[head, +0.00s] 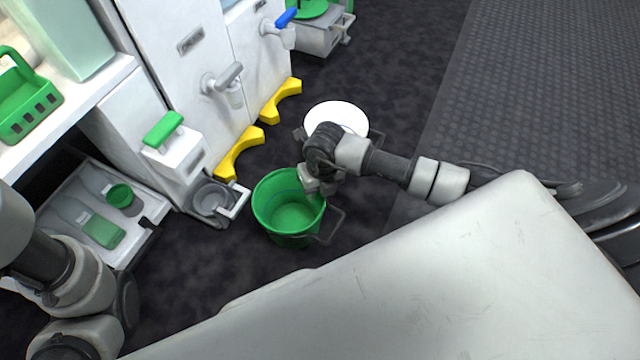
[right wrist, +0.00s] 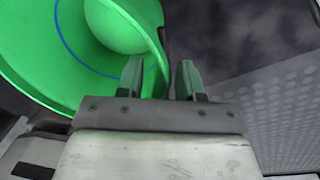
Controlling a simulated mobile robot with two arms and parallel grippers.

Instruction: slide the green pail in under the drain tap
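The green pail (head: 272,205) stands upright on the dark floor, in front of the white cabinet, with a dark wire handle to its right. My right gripper (head: 313,192) is at the pail's right rim, pointing down. In the right wrist view, the pail (right wrist: 40,65) fills the upper left, and my right fingers (right wrist: 160,80) are apart with the rim between them. A grey-handled tap (head: 228,85) and a blue-handled tap (head: 282,22) are on the cabinet front; I cannot tell which is the drain tap. My left gripper is out of view.
Two yellow notched blocks (head: 240,153) (head: 281,100) lie along the cabinet foot. A grey round holder (head: 212,200) juts out left of the pail. A tray (head: 150,206) with green items is farther left.

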